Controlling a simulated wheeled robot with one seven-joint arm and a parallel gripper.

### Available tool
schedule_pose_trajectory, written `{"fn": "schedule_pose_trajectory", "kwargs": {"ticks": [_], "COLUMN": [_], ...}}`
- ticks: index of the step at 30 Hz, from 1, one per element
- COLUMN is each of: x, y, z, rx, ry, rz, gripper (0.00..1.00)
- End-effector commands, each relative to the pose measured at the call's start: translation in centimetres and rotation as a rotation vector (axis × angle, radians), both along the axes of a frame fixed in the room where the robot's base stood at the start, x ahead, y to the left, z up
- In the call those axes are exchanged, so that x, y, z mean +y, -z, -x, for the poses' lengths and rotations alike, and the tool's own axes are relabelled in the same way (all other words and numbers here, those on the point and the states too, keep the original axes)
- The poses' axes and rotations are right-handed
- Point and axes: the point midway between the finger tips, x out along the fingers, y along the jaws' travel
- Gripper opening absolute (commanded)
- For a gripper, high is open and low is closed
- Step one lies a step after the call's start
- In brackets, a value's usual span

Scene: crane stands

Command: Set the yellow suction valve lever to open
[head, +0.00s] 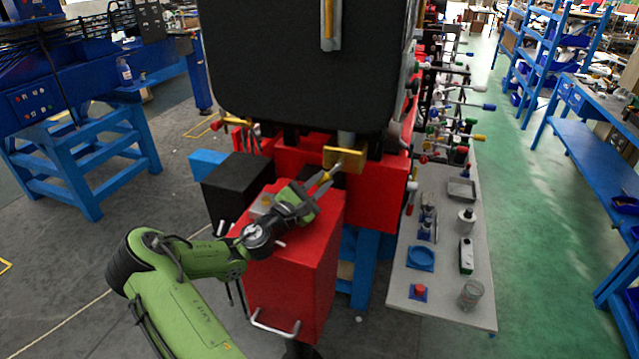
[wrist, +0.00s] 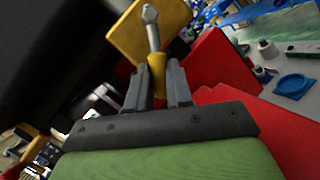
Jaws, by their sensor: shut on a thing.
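The yellow suction valve lever (head: 322,178) sits below the large black tank, in front of a yellow plate (head: 344,158) on the red machine. In the wrist view, the yellow lever grip (wrist: 157,72) lies between the two fingers of my gripper (wrist: 158,88). The fingers hide part of the grip.
A red box (head: 290,270) with a metal handle stands under my gripper. The black tank (head: 300,70) hangs close above. A black box (head: 235,185) is at the left. A grey table (head: 440,280) at the right holds small items. Open floor lies further right.

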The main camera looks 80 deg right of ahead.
Motion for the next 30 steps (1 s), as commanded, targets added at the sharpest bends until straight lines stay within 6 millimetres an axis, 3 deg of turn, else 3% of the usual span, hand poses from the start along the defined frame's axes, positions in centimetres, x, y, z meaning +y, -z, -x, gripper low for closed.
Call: {"fn": "schedule_pose_trajectory", "kwargs": {"ticks": [4,5,10,20,30], "x": [0.0,0.0,0.0,0.6,6.0], "y": [0.1,0.1,0.1,0.3,1.6], "z": [0.0,0.0,0.0,-0.4,-3.3], "rx": [-0.001,-0.001,-0.002,-0.001,-0.002], "ry": [0.000,0.000,-0.001,-0.002,-0.003], "rz": [-0.002,-0.002,-0.002,-0.003,-0.003], "gripper": [0.00,0.22,0.46,0.46,0.46]}}
